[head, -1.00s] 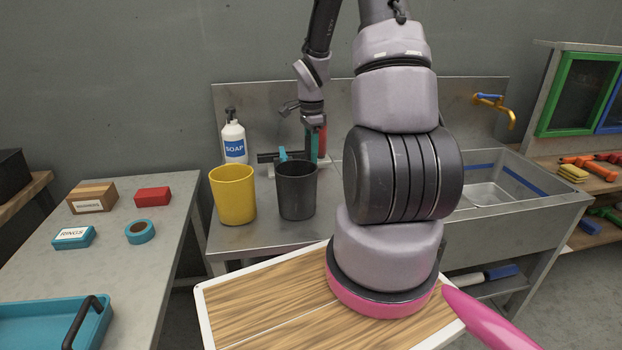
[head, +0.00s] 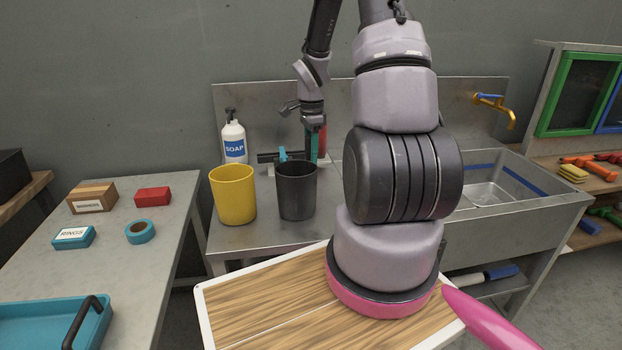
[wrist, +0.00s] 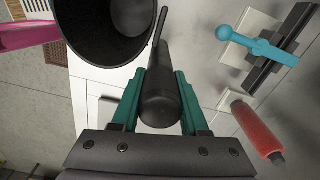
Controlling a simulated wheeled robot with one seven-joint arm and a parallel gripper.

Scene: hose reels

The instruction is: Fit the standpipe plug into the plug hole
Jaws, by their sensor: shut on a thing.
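My gripper (wrist: 160,85) has teal fingers and is shut on a dark, rounded piece with a thin rod (wrist: 160,100), apparently the standpipe plug. In the wrist view it lies between the fingers, with the rod pointing up the picture. In the head view my gripper (head: 312,150) is behind the black cup, over the back of the steel counter; the held piece cannot be made out there. I cannot make out the plug hole in either view. The sink basin (head: 490,195) is at the right, partly hidden by my arm.
A black cup (head: 296,190) stands close by the gripper; its rim (wrist: 75,45) is near the fingers in the wrist view. A yellow cup (head: 233,195) and a soap bottle (head: 234,142) are left. A teal ball-ended handle (wrist: 255,45) and a red cylinder (wrist: 258,130) lie right of the fingers.

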